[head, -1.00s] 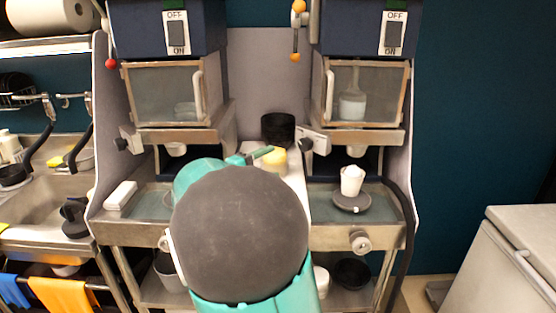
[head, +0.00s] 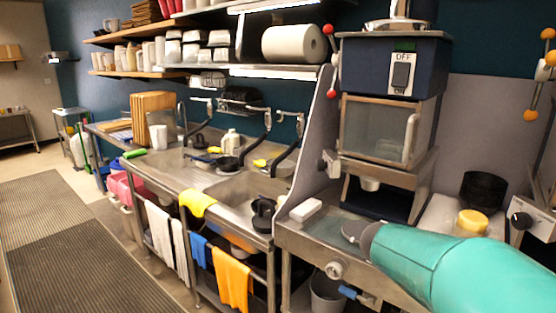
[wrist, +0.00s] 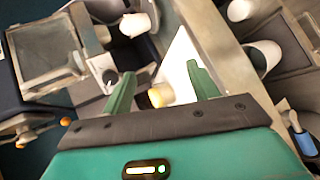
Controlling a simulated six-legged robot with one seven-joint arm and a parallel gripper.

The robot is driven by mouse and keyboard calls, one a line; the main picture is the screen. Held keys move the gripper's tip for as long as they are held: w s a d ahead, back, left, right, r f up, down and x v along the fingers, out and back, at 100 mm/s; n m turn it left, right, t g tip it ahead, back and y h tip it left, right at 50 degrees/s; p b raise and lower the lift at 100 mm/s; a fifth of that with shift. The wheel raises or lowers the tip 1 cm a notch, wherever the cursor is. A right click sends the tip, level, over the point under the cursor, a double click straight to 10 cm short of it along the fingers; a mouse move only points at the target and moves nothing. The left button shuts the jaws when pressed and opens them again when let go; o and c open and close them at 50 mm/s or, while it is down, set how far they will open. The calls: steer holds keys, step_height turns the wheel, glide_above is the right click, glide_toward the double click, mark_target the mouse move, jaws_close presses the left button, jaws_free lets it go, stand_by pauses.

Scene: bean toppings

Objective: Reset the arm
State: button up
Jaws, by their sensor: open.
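My gripper (wrist: 160,84) shows in the wrist view with its two green fingers spread apart and nothing held between them. A yellow-topped jar (wrist: 158,96) shows beyond the gap between the fingers, apart from them as far as I can tell. In the head view my teal arm stretches in at the lower right, in front of the counter. The gripper itself cannot be made out there. The yellow-lidded jar (head: 470,221) stands just above the arm in the head view.
A dispenser with a blue top (head: 395,65) and an OFF/ON switch stands behind the arm. A black container (head: 482,190) is at its right. A steel sink (head: 240,190) and hanging towels are left. The matted floor (head: 90,250) at far left is clear.

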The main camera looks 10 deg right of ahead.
steer(key=s+a+f+t+y, duration=0.1)
steer(key=a+y, duration=0.3)
steer(key=a, duration=0.5)
steer(key=s+a+f+t+y, duration=0.1)
steer(key=s+a+t+y, duration=0.2)
steer(key=a, duration=0.7)
steer(key=s+a+f+t+y, duration=0.1)
steer(key=s+a+y, duration=0.3)
steer(key=a, duration=0.5)
steer(key=shift+s+a+t+y, duration=0.15)
steer(key=shift+t+y, duration=0.55)
steer(key=shift+y, duration=0.1)
